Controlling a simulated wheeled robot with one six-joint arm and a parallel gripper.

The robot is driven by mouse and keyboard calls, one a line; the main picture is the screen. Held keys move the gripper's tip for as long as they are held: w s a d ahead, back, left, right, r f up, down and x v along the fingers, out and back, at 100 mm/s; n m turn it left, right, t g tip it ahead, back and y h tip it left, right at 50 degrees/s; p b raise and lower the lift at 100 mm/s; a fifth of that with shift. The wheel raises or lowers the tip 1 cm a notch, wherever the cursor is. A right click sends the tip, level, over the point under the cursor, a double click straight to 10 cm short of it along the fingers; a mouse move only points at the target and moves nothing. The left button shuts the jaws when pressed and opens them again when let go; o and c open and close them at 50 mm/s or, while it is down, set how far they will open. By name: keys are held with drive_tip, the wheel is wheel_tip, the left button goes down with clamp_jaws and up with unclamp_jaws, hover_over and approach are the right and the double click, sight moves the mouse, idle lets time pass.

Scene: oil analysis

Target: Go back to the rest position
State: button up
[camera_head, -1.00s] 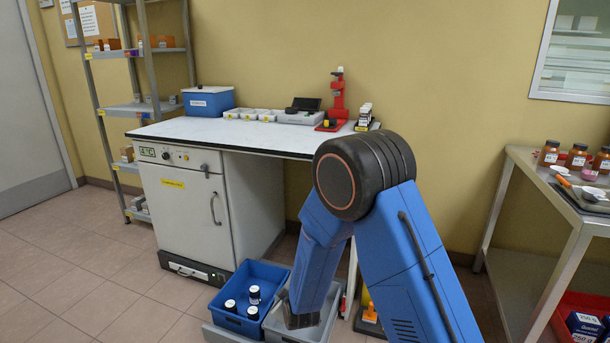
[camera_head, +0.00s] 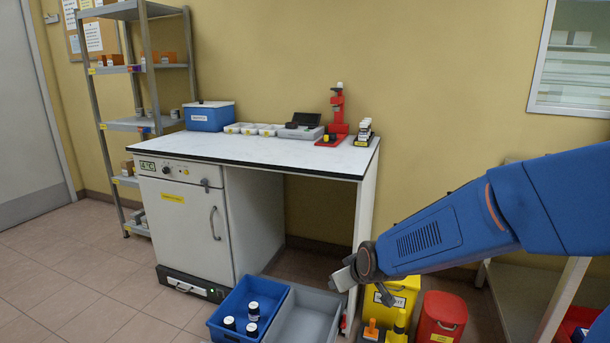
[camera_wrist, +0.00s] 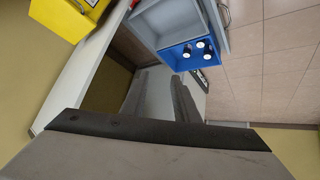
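My gripper (camera_head: 343,278) is at the end of my blue arm, in front of the bench's right end and above the grey bin. In the wrist view, my gripper (camera_wrist: 160,95) shows two dark fingers apart, with nothing between them. The blue bin (camera_head: 213,322) holds 3 dark bottles with white caps (camera_head: 253,310). The grey bin (camera_head: 310,312) beside it looks empty. Both bins stand on the floor and also show at the top of the wrist view.
The bench (camera_head: 260,151) carries a blue box (camera_head: 210,118), white trays and a red stand (camera_head: 337,112). A white cabinet (camera_head: 184,225) is under it. A yellow bin (camera_head: 392,297) and a red bin (camera_head: 441,318) stand at right. Floor at left is clear.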

drive_tip(key=s+d+r+m+g+h, duration=0.1)
drive_tip(key=s+d+r+m, duration=0.1)
drive_tip(key=s+d, duration=0.4)
drive_tip(key=s+d+r+m+g+h, duration=0.1)
drive_tip(key=s+d+r, duration=0.3)
drive_tip(key=s, duration=1)
drive_tip(key=s+d+r+m+g, duration=0.1)
drive_tip(key=s+d+r+m, duration=0.2)
drive_tip(key=s+d, duration=0.5)
drive_tip(key=s, duration=0.3)
drive_tip(key=shift+d+r+h, duration=0.3)
drive_tip(key=shift+d+h, duration=0.05)
drive_tip(key=shift+h, duration=0.05)
drive_tip(key=shift+o, duration=0.6)
drive_tip(key=shift+w, duration=0.1)
